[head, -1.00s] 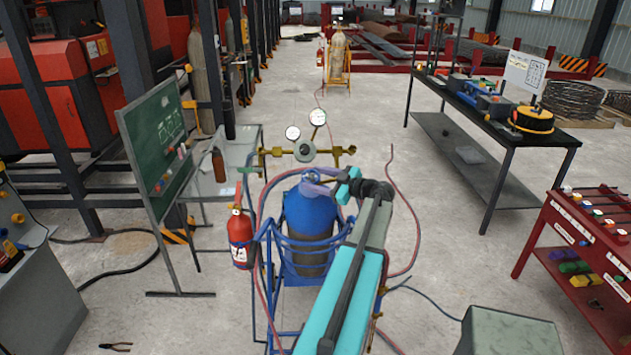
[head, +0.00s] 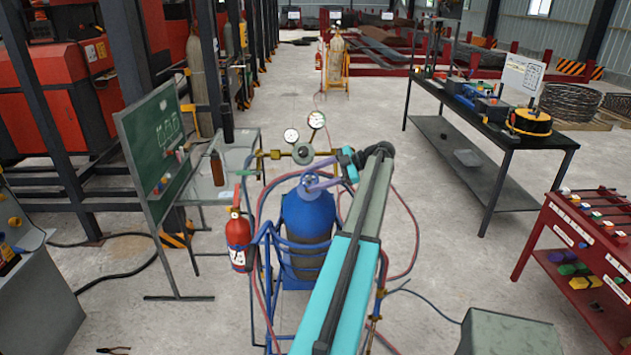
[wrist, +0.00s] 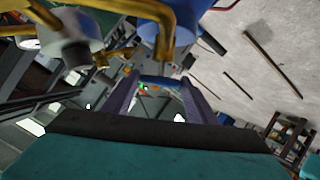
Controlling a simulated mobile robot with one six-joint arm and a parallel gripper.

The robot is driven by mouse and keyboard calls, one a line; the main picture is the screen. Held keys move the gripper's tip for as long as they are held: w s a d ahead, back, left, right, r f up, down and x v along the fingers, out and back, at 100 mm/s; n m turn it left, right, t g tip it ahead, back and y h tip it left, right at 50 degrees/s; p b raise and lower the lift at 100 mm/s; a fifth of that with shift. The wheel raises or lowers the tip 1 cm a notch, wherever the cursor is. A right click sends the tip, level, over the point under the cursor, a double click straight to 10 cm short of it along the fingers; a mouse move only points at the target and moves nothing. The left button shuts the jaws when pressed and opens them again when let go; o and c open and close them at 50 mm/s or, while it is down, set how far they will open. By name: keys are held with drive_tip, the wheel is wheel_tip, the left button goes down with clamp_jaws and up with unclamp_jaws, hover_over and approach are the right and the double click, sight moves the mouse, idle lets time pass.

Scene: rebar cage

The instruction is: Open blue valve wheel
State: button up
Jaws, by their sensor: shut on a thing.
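The blue valve wheel (head: 309,179) sits on top of the blue gas cylinder (head: 308,212). It is small and partly hidden by my gripper (head: 312,189), whose purple fingers reach in from the right at the cylinder's top. In the wrist view, a blue bar-like part of the wheel (wrist: 160,82) shows between the two purple fingers of my gripper (wrist: 160,88). The fingers are shut on it. The exact contact points are too small to make out.
Brass piping with two gauges (head: 304,147) stands close behind the cylinder. A red fire extinguisher (head: 238,240) hangs to the left, near a green chalkboard (head: 158,140). Red hoses (head: 408,235) run beside the blue cylinder rack. Floor is clear toward the black workbench (head: 490,120).

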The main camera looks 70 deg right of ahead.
drive_tip(key=shift+d+n+g+y, duration=0.25)
drive_tip(key=shift+n+g+y, duration=0.35)
drive_tip(key=shift+n+g, duration=0.1)
drive_tip(key=shift+a, duration=0.1)
drive_tip(key=o, duration=1.1)
drive_tip(key=shift+c, duration=0.2)
drive_tip(key=shift+r, duration=0.1)
